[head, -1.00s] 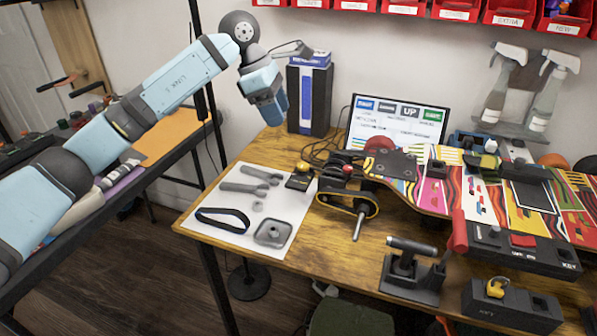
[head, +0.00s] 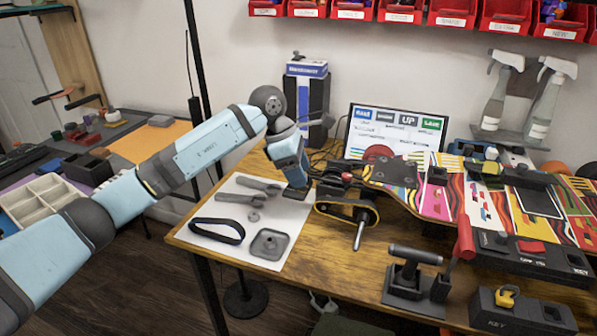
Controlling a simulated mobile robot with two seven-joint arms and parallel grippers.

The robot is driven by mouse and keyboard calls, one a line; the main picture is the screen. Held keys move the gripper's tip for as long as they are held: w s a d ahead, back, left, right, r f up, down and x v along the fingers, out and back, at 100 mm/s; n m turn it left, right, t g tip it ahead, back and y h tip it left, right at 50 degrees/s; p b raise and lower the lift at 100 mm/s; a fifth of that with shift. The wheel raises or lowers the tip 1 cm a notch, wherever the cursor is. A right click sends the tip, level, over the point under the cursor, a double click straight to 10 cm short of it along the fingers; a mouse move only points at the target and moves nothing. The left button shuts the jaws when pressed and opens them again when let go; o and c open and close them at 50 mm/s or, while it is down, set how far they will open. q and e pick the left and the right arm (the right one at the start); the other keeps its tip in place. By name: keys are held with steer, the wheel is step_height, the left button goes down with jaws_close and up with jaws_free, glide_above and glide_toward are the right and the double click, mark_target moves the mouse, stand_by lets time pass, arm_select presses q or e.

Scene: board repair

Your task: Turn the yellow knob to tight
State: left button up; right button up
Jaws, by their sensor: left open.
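My left gripper (head: 295,180) points down at the back right corner of the white mat, left of the black clamp with yellow edges (head: 346,208). It is open; its fingertips are hard to make out against a small dark piece there, which it mostly covers. I see no object held. A yellow knob-like piece (head: 507,296) sits on a dark block at the lower right, far from the gripper. No tight marking is readable. My right gripper is not in view.
The white mat (head: 205,262) holds grey tools, a black band and a square grey part. The patterned skateboard (head: 432,200) fills the table's middle right. A box (head: 306,70) and a screen (head: 395,125) stand behind. Bare wood (head: 330,275) lies in front of the clamp.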

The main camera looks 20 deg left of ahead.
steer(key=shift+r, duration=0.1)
arm_select(q)
steer(key=c, duration=0.9)
steer(key=shift+r+n, duration=0.1)
steer(key=shift+n, duration=0.2)
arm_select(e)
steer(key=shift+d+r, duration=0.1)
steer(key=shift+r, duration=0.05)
arm_select(q)
steer(key=shift+n+t+p, duration=0.3)
steer(key=shift+n+p, duration=0.2)
steer(key=shift+n+t+y+p, duration=0.4)
steer(key=shift+n+p, duration=0.1)
steer(key=shift+n, duration=1.1)
steer(key=shift+s+n+t+p, duration=0.1)
steer(key=shift+n+t+p, duration=0.35)
steer(key=shift+n, duration=0.35)
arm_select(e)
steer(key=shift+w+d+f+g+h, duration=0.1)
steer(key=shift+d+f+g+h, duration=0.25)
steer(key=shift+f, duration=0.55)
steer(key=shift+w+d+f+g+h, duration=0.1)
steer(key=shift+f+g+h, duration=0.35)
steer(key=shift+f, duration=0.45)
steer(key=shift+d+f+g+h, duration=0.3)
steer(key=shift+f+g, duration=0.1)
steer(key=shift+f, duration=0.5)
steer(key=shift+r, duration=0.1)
